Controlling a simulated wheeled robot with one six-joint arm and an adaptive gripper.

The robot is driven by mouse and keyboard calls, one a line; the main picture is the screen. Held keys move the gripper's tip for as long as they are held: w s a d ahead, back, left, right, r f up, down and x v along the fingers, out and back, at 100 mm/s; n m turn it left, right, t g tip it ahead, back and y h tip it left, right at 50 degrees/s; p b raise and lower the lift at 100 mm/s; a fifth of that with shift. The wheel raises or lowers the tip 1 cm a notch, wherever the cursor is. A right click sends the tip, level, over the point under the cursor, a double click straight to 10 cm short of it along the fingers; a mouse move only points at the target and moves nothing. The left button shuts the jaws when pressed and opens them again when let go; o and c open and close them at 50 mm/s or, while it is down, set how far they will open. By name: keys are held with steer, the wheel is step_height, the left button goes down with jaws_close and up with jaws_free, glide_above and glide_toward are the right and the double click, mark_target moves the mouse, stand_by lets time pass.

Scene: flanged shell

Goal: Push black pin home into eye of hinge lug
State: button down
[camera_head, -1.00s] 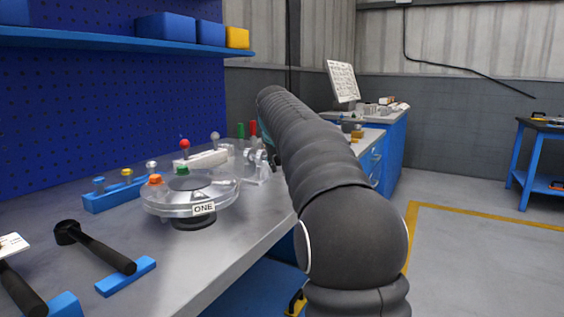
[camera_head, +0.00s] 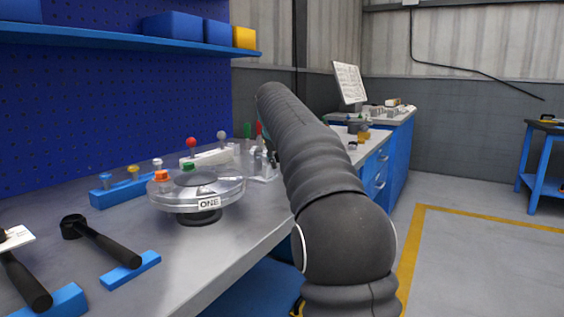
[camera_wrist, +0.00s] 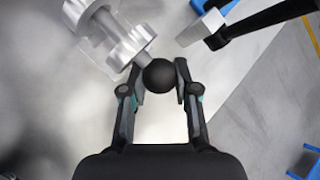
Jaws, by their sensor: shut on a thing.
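In the wrist view, the black pin (camera_wrist: 159,76) shows as a round black knob with a short grey shank running up-left to the hinge lug. The hinge lug (camera_wrist: 127,46) is silver, with thick round eyes on a pale bracket. The shank meets the nearer eye; how deep it sits is hidden. A length of shank still shows between knob and eye. My gripper (camera_wrist: 159,78) is shut on the knob, one finger on each side. In the head view, the hinge lug (camera_head: 262,166) is partly behind my arm, which hides my gripper.
A flanged shell (camera_head: 225,190) with a ONE label stands on the bench left of the lug. A black-handled tool (camera_wrist: 262,20) lies near my right finger in the wrist view.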

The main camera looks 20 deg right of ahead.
steer(key=c, duration=0.8)
jaws_free()
steer(key=shift+w, duration=0.1)
steer(key=shift+a+r, duration=0.1)
steer(key=shift+a, duration=0.05)
steer(key=shift+r, duration=0.2)
steer(key=v, duration=1.1)
steer(key=shift+s, duration=0.25)
